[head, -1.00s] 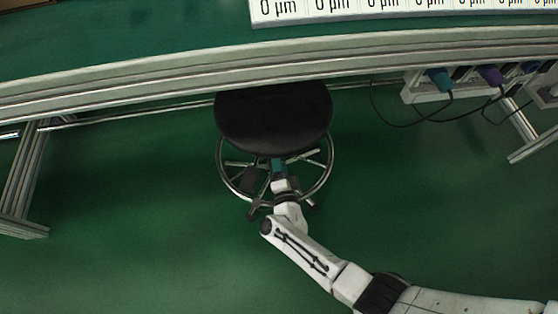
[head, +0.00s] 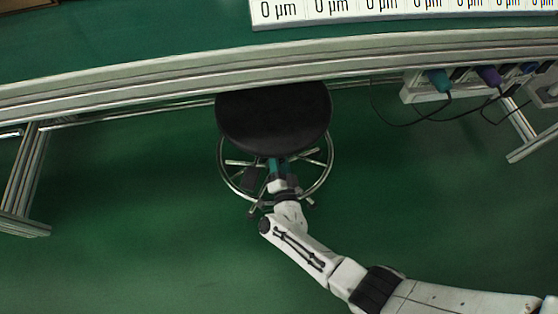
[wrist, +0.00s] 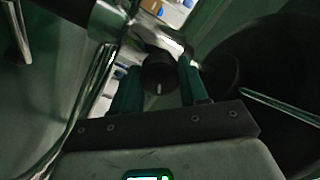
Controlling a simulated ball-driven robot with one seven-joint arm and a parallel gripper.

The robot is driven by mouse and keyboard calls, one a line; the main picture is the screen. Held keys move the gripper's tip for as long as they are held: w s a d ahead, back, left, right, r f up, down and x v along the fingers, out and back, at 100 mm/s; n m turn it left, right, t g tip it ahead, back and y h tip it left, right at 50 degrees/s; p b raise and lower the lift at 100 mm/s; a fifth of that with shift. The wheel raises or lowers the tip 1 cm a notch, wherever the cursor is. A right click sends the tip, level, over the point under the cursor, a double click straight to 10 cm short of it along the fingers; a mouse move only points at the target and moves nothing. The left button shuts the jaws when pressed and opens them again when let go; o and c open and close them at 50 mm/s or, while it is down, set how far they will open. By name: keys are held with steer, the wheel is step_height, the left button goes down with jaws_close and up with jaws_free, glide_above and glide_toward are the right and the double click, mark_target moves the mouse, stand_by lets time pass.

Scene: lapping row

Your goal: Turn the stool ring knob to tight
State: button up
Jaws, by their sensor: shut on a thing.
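The black round stool (head: 274,118) stands under the bench edge, with its chrome foot ring (head: 331,170) below the seat. My gripper (head: 277,164) reaches in under the front of the seat, where the seat hides its tips. In the wrist view, the dark round knob (wrist: 158,76) sits between the two green fingers of my gripper (wrist: 158,85), which are shut on it. A short pale mark on the knob's face points toward the bottom of that view. The chrome ring tube (wrist: 92,92) runs past on the left. The tight marking cannot be made out.
The bench's aluminium edge (head: 180,73) crosses above the stool. A bench leg (head: 22,185) stands at left. A power strip (head: 428,91) with plugs and hanging cables is at right. The green floor (head: 130,250) in front is clear.

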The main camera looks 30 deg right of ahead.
steer(key=o, duration=1.1)
steer(key=shift+c, duration=0.2)
steer(key=p+v, duration=0.3)
steer(key=v, duration=0.7)
steer(key=shift+s+a, duration=0.15)
steer(key=shift+s, duration=0.25)
